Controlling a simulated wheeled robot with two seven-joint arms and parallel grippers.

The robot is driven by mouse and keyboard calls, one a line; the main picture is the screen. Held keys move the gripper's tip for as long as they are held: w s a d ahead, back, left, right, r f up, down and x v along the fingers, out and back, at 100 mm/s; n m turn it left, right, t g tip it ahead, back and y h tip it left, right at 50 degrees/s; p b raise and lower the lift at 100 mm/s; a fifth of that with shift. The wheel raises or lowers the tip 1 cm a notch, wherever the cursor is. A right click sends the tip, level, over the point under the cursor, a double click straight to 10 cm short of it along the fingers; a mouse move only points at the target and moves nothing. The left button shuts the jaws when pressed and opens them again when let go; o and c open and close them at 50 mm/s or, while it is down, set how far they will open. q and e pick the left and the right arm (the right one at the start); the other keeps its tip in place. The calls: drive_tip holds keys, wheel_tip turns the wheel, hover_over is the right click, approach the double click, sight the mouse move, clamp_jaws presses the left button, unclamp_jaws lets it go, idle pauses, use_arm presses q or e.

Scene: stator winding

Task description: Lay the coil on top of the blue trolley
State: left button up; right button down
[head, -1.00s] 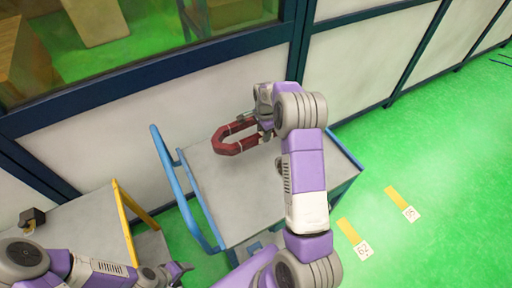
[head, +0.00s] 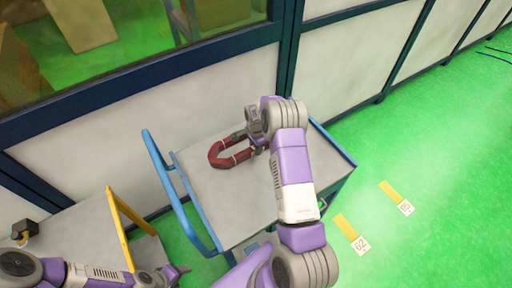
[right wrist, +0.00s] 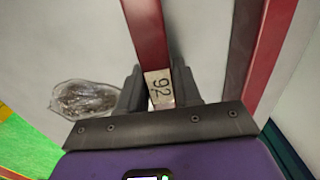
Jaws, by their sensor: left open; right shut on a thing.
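The coil (head: 214,154) is a dark red elongated loop with pale bands. It lies roughly level over the grey top of the blue trolley (head: 240,207), very close to it; I cannot tell whether it touches. My right gripper (head: 256,138) is shut on the coil's right part, which the gripper and wrist partly hide. In the right wrist view the fingers (right wrist: 160,88) hold one red side of the coil beside a label reading 92, and the other side runs at right. My left gripper (head: 175,272) is open and empty at the lower left, away from the trolley.
A clear crinkled thing (right wrist: 85,98) lies on the surface left of the fingers in the right wrist view. A yellow-railed trolley (head: 80,235) with a small black object (head: 25,230) stands at left. A panelled wall (head: 205,100) runs behind.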

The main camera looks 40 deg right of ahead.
drive_tip(key=c, duration=0.8)
unclamp_jaws()
drive_tip(key=shift+s, duration=0.1)
wheel_tip(320, 180, up, 12)
drive_tip(key=shift+r, duration=0.1)
